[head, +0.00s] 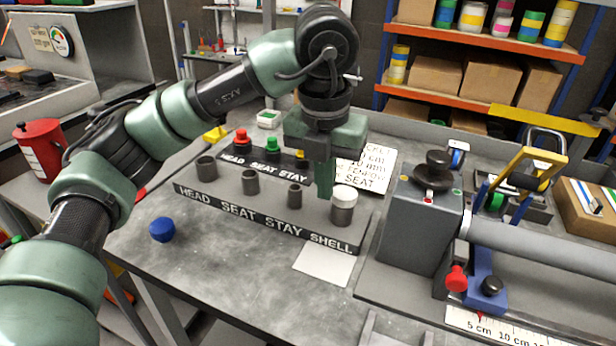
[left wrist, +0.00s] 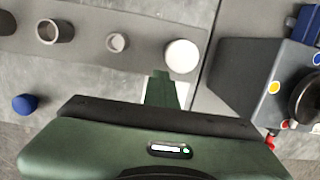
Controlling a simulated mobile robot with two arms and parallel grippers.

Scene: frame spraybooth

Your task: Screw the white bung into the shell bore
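The white bung (head: 345,192) sits on the mouth of the grey shell bore (head: 341,216), at the SHELL end of the front labelled block (head: 270,221). It looks upright; how deep it sits I cannot tell. In the left wrist view the white bung (left wrist: 182,56) is a round disc covering the bore. My left gripper (head: 324,192) points down just left of the bung, its fingers together and apparently empty. In the left wrist view the fingers (left wrist: 163,88) show below and left of the bung, seemingly apart from it. My right gripper is not in view.
Open tubes (head: 250,182) stand along the front block. Red, green and yellow bungs (head: 272,145) stand on the block behind. A blue bung (head: 162,229) lies on the table at left. A grey machine (head: 420,225) with a long tube stands close at right. The front table is mostly clear.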

